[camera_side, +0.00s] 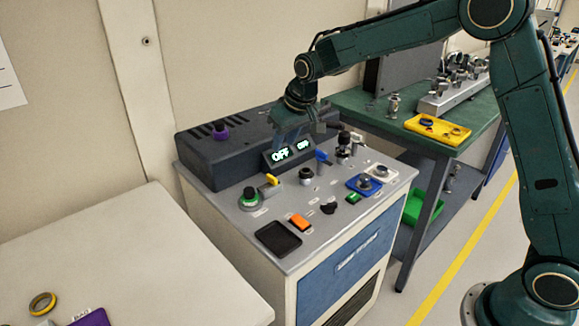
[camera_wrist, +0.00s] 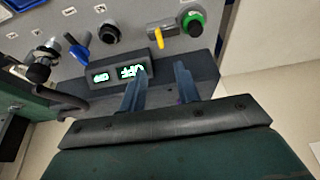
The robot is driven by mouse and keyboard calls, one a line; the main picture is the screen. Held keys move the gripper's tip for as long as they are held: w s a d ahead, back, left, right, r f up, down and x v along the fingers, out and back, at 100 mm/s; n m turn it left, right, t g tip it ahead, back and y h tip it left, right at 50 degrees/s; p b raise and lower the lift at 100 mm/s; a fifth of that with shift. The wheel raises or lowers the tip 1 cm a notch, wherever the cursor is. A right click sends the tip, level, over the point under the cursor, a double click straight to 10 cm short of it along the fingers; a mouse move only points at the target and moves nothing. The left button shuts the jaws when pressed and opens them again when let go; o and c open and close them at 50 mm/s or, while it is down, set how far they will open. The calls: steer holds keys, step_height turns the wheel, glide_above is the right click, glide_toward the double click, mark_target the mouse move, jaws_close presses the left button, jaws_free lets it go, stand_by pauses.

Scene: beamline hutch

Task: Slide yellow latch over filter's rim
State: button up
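The yellow latch (camera_side: 272,179) sits on a small silver block on the grey console top; it also shows in the wrist view (camera_wrist: 157,41). Beside it is a round piece with a green ring and dark centre (camera_side: 250,197), also in the wrist view (camera_wrist: 193,22); it appears to be the filter in its seat. The latch's yellow end does not appear to lie over the ring; the exact gap is too small to judge. My gripper (camera_side: 287,142) is above the console's back, near the display. In the wrist view its fingers (camera_wrist: 161,68) are apart and empty.
A display (camera_side: 281,155) reads OFF. A blue lever (camera_side: 322,157) and a black knob (camera_side: 306,176) stand right of the latch. An orange switch (camera_side: 299,222) and black tray (camera_side: 278,239) lie in front. The raised dark housing (camera_side: 207,155) is behind.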

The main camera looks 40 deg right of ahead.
mark_target(271, 176)
steer(key=shift+f, duration=0.15)
steer(key=shift+x, duration=6.8)
steer(key=shift+w, duration=0.1)
jaws_close()
steer(key=shift+a, duration=0.1)
